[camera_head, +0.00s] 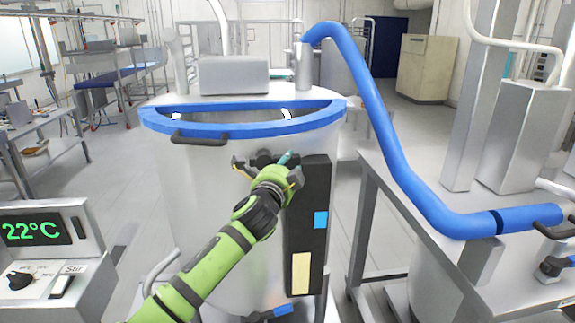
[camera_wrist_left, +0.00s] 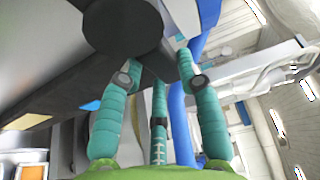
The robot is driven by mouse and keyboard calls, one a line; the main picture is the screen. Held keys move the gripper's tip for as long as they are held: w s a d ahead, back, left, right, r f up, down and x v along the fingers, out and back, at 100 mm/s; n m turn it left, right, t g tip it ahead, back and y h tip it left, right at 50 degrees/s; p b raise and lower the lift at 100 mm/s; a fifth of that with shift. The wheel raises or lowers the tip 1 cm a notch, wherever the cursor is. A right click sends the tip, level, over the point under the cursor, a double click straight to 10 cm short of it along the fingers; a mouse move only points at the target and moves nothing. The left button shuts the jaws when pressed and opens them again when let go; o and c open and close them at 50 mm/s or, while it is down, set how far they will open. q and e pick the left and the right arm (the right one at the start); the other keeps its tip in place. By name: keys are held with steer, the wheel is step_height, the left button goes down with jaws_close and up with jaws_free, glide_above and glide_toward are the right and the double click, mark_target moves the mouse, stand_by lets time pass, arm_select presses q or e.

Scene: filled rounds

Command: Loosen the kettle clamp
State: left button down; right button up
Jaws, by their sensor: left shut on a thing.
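The kettle (camera_head: 225,210) is a large steel vessel with a blue rim (camera_head: 245,122), standing in the middle of the head view. A dark knob with a grey metal arm (camera_head: 240,162), which looks like the clamp, sits on its front wall below the rim. My left gripper (camera_head: 283,160) reaches up to this knob and mostly covers it. In the left wrist view, the teal fingers of my left gripper (camera_wrist_left: 157,68) close around the end of a dark round part (camera_wrist_left: 125,25). How far the clamp is turned cannot be seen. My right gripper is not in view.
A black upright panel (camera_head: 308,225) with blue and cream labels stands right beside my left gripper. A thick blue hose (camera_head: 385,140) runs to the steel table at right. A control box (camera_head: 45,240) reading 22°C is at lower left. A black handle (camera_head: 200,140) sits under the rim.

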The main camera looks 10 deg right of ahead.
arm_select(q)
steer(key=c, duration=0.8)
jaws_free()
steer(key=shift+c, duration=0.2)
steer(key=v, duration=1.2)
steer(key=shift+a, duration=0.1)
